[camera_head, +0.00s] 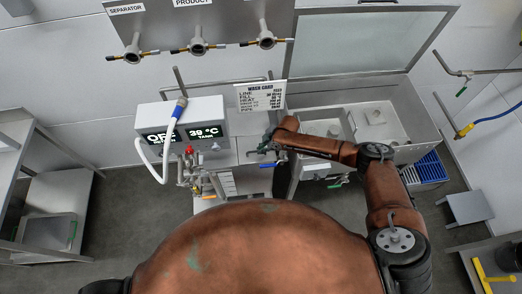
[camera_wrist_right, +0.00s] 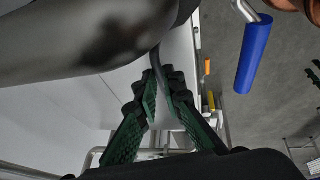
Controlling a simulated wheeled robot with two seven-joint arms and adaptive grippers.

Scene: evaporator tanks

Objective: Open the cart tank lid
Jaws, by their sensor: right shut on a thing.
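The cart (camera_head: 229,184) stands in the middle of the head view with a white tank top (camera_head: 247,152) behind its front edge. My right gripper (camera_head: 268,143) reaches over it from the right. In the right wrist view my right gripper (camera_wrist_right: 161,84) has its green-padded fingers close together around a thin dark bar (camera_wrist_right: 155,58), in front of a pale flat surface (camera_wrist_right: 182,55). The bar looks like a handle; I cannot tell how it joins the lid. The lid's outline is largely hidden by the arm and the card. My left gripper is out of view.
A control box (camera_head: 183,122) reading 39 °C, with a white hose, stands left of my gripper. A wash card (camera_head: 261,96) stands just behind it. A wide basin with a raised panel (camera_head: 372,40) is at the right. A blue handle (camera_wrist_right: 253,55) shows in the wrist view.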

